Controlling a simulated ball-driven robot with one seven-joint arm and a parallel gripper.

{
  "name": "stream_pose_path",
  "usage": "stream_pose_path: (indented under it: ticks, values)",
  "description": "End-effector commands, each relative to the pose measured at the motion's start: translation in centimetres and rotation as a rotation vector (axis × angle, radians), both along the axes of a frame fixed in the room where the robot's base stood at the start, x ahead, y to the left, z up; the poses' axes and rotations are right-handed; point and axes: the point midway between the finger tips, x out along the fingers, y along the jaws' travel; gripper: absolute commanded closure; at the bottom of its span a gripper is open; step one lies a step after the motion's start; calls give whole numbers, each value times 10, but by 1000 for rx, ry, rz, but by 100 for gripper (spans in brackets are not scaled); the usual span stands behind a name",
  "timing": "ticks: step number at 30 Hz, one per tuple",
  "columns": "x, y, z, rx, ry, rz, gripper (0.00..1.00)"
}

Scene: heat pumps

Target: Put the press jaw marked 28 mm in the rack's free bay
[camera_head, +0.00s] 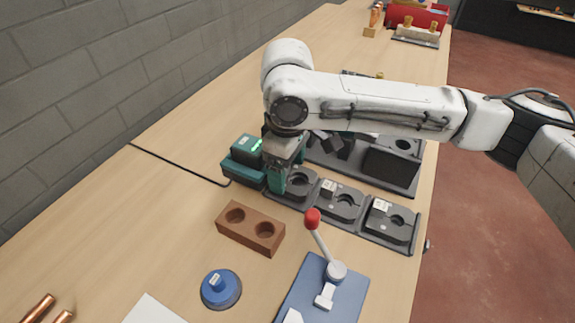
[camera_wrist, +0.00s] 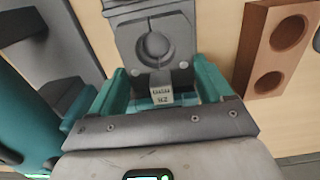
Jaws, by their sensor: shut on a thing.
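A dark press jaw with a round opening (camera_wrist: 130,38) shows in the wrist view, its labelled end between my gripper's teal fingers (camera_wrist: 160,82). The small label's print is not clear enough to read. In the head view my gripper (camera_head: 280,178) is low at the left end of the black rack (camera_head: 416,238), shut on this jaw (camera_head: 302,184). The jaw is at the left bay; I cannot tell whether it is fully seated. A middle jaw (camera_head: 345,205) and a right jaw (camera_head: 397,226) lie in the other bays, their labels too small to read.
A teal device with a green light (camera_head: 244,160) stands left of my gripper. A black tray (camera_head: 408,182) lies behind the rack. In front are a brown two-hole block (camera_head: 250,238), a blue knob (camera_head: 220,288) and a red-knobbed lever (camera_head: 318,230) on a blue plate.

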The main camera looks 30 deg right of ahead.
Motion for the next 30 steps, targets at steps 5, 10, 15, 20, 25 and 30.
stream_pose_path:
  ticks: [5, 10, 15, 20, 25, 30]
  values:
    - [0, 0, -3, 0, -1, 0, 74]
    - [0, 0, -6, 1, -1, 0, 74]
    - [0, 0, -9, 1, -1, 0, 74]
    - [0, 0, -9, 1, -1, 0, 74]
    - [0, 0, -9, 0, 0, 0, 9]
    - [0, 0, -10, 0, 0, 0, 0]
